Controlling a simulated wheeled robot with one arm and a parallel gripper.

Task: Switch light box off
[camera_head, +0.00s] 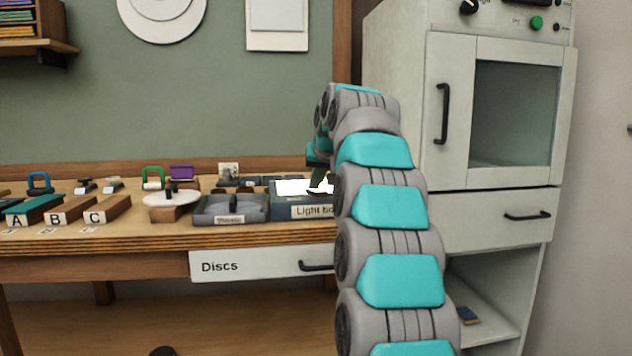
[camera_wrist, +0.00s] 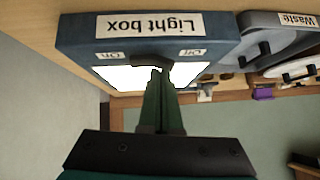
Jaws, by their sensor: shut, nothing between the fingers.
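The light box (camera_head: 306,211) is a dark blue box on the workbench, with a bright white glowing top panel. In the wrist view the light box (camera_wrist: 75,40) appears upside down, with "On" (camera_wrist: 110,56) and "Off" (camera_wrist: 193,53) labels near one edge. A dark curved piece (camera_wrist: 152,61), seemingly the switch, lies between the labels. My gripper (camera_wrist: 158,75) is shut and empty, its dark green fingertips at that piece; I cannot tell if they touch. In the head view my gripper (camera_head: 318,177) is over the panel, partly hidden by my arm.
A grey Waste tray (camera_head: 231,209) stands left of the light box; it also shows in the wrist view (camera_wrist: 262,27). A white disc stand (camera_head: 171,198) and blocks A, B, C (camera_head: 106,210) are further left. A tall white cabinet (camera_head: 505,120) stands right.

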